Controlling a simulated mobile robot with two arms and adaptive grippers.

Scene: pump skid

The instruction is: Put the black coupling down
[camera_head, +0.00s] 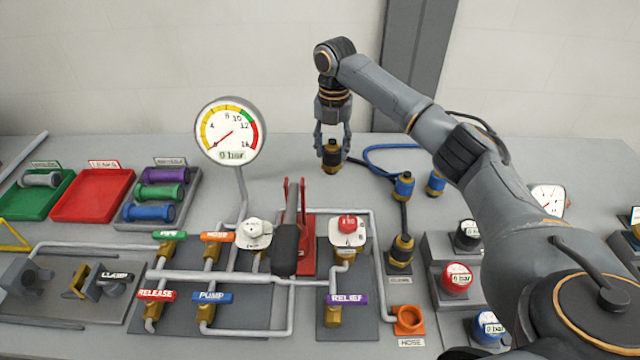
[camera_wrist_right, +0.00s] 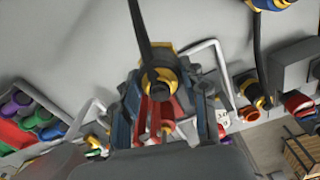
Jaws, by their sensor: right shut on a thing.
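My right gripper (camera_head: 332,138) points down above the back of the bench and is shut on the black coupling (camera_head: 331,157), a black piece with brass-coloured bands. In the right wrist view the coupling (camera_wrist_right: 160,80) sits between the two fingers of the gripper (camera_wrist_right: 158,100), with a dark hose running from it toward the top. In the head view the coupling is upright; whether its lower end touches the bench top (camera_head: 290,165) I cannot tell. My left gripper is not in view.
Two blue couplings (camera_head: 403,185) (camera_head: 436,184) stand to the right, beside a blue hose (camera_head: 390,147). Another black-and-brass fitting (camera_head: 401,252) is on a plate in front. The gauge (camera_head: 231,132) and red-framed lever (camera_head: 287,245) stand nearby. Bare bench lies left of the coupling.

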